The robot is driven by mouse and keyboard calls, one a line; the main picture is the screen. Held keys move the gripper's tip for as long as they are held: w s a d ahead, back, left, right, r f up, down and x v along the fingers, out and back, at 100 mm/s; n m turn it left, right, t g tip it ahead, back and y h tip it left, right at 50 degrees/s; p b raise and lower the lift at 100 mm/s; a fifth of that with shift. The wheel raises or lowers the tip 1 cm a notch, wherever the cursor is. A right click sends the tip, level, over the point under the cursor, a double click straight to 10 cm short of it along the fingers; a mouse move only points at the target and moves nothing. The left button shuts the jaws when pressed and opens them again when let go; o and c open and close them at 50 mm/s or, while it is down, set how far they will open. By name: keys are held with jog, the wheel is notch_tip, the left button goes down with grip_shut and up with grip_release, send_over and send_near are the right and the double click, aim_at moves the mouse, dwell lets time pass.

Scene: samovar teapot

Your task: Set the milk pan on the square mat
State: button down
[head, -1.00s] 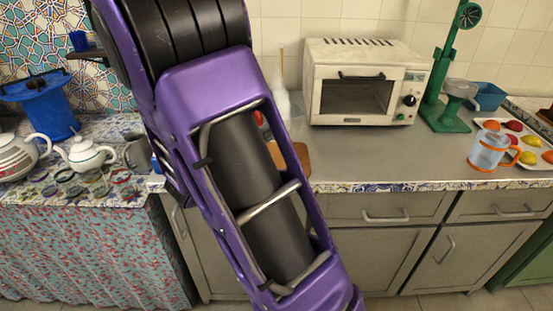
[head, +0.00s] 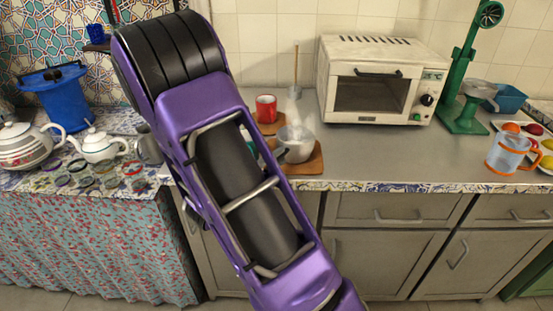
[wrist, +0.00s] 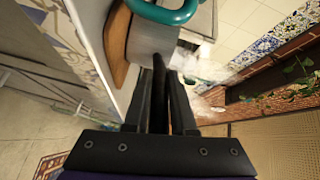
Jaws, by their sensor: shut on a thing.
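The milk pan, a grey metal vessel (head: 296,143), shows just right of my arm in the head view, over a brown wooden board (head: 312,163). I cannot tell whether it touches the board, or whether this board is the square mat. In the wrist view a grey rounded wall, apparently the pan (wrist: 152,42), is right ahead of my gripper (wrist: 160,72). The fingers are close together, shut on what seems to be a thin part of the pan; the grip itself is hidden. A thick teal curved piece (wrist: 165,14) lies beyond.
A toaster oven (head: 375,82) is to the right, then a green juicer stand (head: 465,110) and a glass jug with orange trim (head: 508,153). Teapots stand at left, including a white one (head: 98,147). The counter before the oven is clear.

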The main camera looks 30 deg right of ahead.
jog(key=c, duration=0.7)
grip_release()
jog(key=shift+c, duration=0.2)
jog(key=shift+a+r, duration=0.1)
jog(key=shift+r, duration=0.05)
jog(key=v, duration=1.1)
jog(key=shift+s+a, duration=0.2)
jog(key=shift+a, duration=0.15)
jog(key=shift+p, duration=0.3)
